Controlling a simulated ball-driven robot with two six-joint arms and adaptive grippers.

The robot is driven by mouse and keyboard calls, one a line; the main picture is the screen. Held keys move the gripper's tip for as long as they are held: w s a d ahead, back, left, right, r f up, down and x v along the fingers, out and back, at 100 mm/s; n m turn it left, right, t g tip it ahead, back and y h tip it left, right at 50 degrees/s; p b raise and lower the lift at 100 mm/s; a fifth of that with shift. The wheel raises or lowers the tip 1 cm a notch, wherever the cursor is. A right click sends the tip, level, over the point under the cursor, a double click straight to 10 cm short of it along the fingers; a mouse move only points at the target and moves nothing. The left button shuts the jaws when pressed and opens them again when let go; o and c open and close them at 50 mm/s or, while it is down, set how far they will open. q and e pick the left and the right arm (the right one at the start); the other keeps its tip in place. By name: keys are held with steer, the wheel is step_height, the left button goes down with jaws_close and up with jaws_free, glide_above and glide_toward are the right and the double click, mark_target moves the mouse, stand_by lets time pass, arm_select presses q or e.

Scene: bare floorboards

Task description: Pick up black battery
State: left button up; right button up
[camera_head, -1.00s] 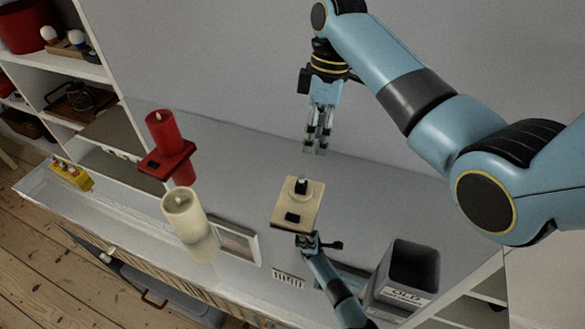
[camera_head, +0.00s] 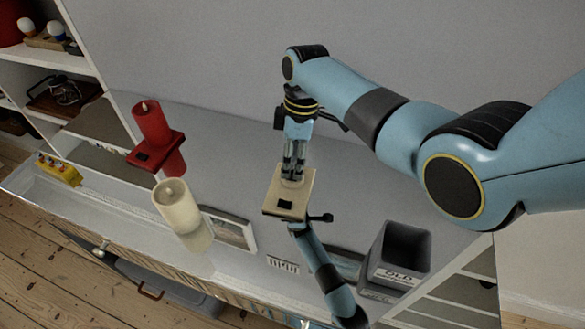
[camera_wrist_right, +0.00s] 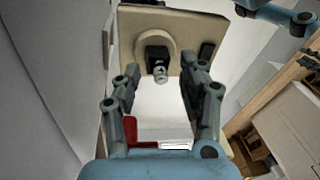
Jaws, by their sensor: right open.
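The black battery (camera_wrist_right: 158,56) stands in a round raised socket on a beige holder (camera_wrist_right: 184,24), with a metallic end facing my right wrist camera. In the head view the holder (camera_head: 273,201) is tilted and a dark square lies on its face; the battery there is mostly hidden behind my right fingers. My right gripper (camera_head: 292,177) points down at the socket. In the wrist view its fingers (camera_wrist_right: 157,88) are open, one on each side of the battery, with gaps visible. My left gripper (camera_head: 299,227) is at the holder's lower edge and appears to grip it; its fingertips are hidden.
A red candle (camera_head: 150,120) on a red base and a cream candle (camera_head: 176,205) stand to the left. A dark grey bin (camera_head: 402,250) stands at the right. A framed picture (camera_head: 232,230) lies between. Shelves fill the far left, with a grey wall behind.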

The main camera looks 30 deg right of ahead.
jaws_close()
steer(key=shift+r, duration=0.1)
stand_by(0.3)
